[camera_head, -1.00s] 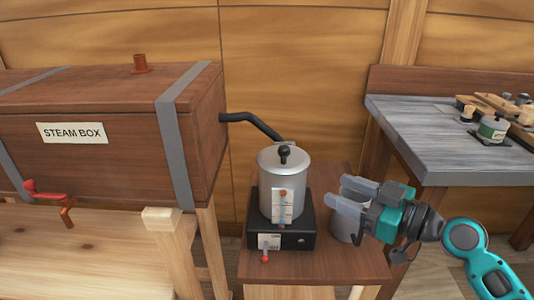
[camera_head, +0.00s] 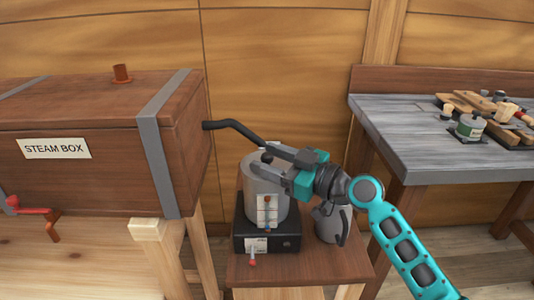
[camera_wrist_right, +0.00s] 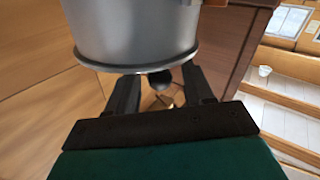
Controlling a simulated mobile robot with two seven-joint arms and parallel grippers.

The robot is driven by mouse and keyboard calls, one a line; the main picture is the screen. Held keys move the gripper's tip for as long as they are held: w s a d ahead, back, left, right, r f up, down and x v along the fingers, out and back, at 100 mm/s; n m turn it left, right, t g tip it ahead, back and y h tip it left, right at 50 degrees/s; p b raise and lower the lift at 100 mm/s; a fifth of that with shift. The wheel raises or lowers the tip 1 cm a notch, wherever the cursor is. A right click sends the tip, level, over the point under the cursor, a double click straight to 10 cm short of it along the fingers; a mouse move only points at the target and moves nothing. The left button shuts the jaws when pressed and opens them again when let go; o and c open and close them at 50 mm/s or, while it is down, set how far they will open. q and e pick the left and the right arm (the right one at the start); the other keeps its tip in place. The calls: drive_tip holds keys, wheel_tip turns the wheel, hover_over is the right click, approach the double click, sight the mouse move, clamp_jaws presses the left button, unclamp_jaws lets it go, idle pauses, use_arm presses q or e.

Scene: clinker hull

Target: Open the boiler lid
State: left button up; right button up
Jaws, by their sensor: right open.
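The boiler (camera_head: 257,187) is a grey metal cylinder on a black base on a small wooden stand. Its lid has a dark knob (camera_head: 267,158), and the gripper hides part of the lid in the head view. My right gripper (camera_head: 275,161) is open at the top of the boiler, one finger on either side of the knob. In the right wrist view the knob (camera_wrist_right: 160,78) lies between the two open fingers, below the boiler's rim (camera_wrist_right: 140,66) in the picture. Whether a finger touches the knob I cannot tell. My left gripper is not in view.
A black pipe (camera_head: 233,127) runs from the steam box (camera_head: 95,185) on the left towards the boiler. A grey jug (camera_head: 331,222) stands right of the boiler under my right arm. A grey workbench (camera_head: 410,135) with tools is at the right.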

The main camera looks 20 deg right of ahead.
drive_tip(key=shift+w+a, duration=0.35)
drive_tip(key=shift+w, duration=0.05)
clamp_jaws()
idle(0.4)
